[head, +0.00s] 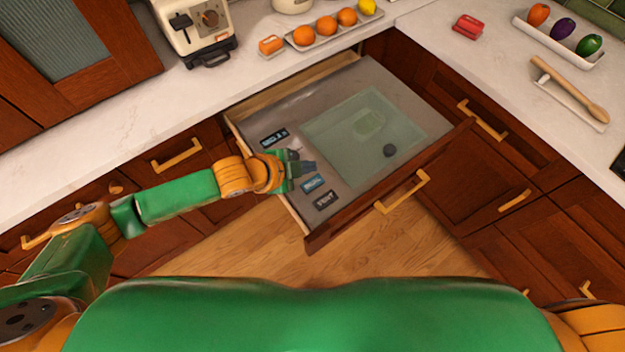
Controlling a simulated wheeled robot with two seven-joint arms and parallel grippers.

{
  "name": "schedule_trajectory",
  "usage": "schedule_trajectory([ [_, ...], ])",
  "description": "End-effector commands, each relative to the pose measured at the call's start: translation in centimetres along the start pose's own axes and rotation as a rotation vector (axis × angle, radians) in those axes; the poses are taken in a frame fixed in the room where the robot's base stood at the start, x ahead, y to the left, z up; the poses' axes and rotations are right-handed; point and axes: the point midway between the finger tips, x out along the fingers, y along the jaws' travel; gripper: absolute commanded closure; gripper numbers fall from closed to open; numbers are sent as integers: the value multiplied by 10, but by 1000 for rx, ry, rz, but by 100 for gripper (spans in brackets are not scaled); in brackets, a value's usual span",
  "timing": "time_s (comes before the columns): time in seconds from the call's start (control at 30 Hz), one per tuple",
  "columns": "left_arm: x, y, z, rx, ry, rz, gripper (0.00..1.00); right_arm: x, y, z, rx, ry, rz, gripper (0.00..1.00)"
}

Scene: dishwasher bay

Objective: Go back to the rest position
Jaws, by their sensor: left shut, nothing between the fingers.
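My left arm reaches in from the left, and my left gripper (304,167) is over the left part of an open drawer (350,82). The gripper is shut and holds nothing. It is close above the small dark labelled pieces there; I cannot tell whether it touches any. My right gripper is out of view; only an orange part of my right shoulder shows at the lower right.
The drawer's front with its handle (402,192) juts out over the wooden floor (385,250). Inside lie a translucent greenish panel (345,135) and a dark round piece (389,151). Oranges on a tray, a coffee machine (195,30) and a wooden spoon (568,88) sit on the counters.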

Motion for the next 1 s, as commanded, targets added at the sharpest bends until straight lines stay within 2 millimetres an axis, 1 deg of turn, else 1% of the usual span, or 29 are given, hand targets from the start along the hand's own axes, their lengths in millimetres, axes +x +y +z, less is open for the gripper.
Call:
schedule_trajectory([
  [0.27,0,0,0,0,0,0,100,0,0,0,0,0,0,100],
  [0.37,0,6,-7,-25,12,4,100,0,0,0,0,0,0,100],
  [0.47,-4,25,-31,-153,38,12,100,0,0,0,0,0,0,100],
  [0.5,-10,31,-38,-239,39,7,100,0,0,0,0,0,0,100],
  [0.57,-19,38,-38,-384,17,-10,100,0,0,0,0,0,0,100],
  [0.67,-37,46,-19,-614,-61,-47,100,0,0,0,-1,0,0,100],
  [0.77,-56,61,13,-821,-174,-84,100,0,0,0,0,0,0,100],
  [0.8,-65,69,28,-899,-226,-97,100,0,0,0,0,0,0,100],
  [0.9,-89,93,62,-1070,-363,-129,100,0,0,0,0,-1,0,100],
  [1.0,-113,119,90,-1205,-493,-156,100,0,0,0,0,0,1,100],
])
